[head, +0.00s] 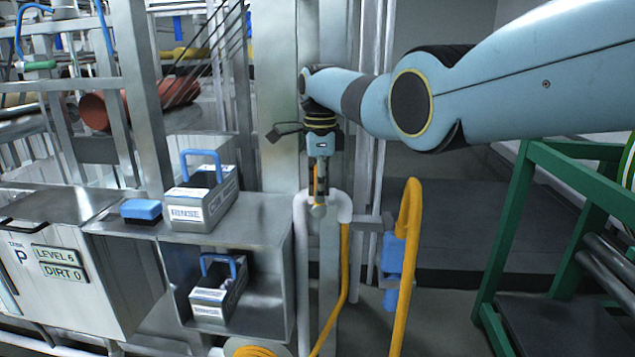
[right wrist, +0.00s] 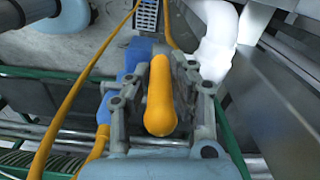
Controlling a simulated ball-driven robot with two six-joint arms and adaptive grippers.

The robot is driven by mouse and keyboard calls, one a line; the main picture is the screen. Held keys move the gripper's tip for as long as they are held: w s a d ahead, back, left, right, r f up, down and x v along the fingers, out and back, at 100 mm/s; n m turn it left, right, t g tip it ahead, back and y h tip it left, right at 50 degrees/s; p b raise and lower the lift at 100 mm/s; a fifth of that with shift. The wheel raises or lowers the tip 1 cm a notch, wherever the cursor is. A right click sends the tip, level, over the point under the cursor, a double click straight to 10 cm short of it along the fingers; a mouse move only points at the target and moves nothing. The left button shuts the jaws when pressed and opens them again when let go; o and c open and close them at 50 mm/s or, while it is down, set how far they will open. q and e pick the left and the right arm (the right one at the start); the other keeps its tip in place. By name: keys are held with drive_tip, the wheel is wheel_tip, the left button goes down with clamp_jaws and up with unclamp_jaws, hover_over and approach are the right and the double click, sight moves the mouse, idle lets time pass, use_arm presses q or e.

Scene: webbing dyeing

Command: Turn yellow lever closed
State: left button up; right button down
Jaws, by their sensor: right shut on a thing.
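The yellow lever (right wrist: 160,98) lies between the two grey fingers of my right gripper (right wrist: 175,90) in the right wrist view, its rounded end toward the camera. In the head view my right gripper (head: 319,190) points down over the white pipes, and only a thin yellow strip of the lever (head: 316,172) shows between its fingers. The gripper is shut on the lever. The valve body under it is mostly hidden, so I cannot tell how far the lever is turned. My left gripper is not in view.
White pipes (head: 302,255) and a yellow hose (head: 345,265) run down below the gripper. A blue fitting (head: 393,257) and another yellow hose (head: 408,230) stand to its right. A metal shelf (head: 270,222) with RINSE boxes is left, a green frame (head: 515,225) right.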

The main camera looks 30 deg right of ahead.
idle(0.5)
drive_tip(key=c, duration=1.5)
unclamp_jaws()
drive_tip(key=shift+o, duration=0.2)
drive_tip(key=shift+w, duration=0.1)
wheel_tip(320, 180, up, 12)
drive_tip(key=shift+w+a+f, duration=0.1)
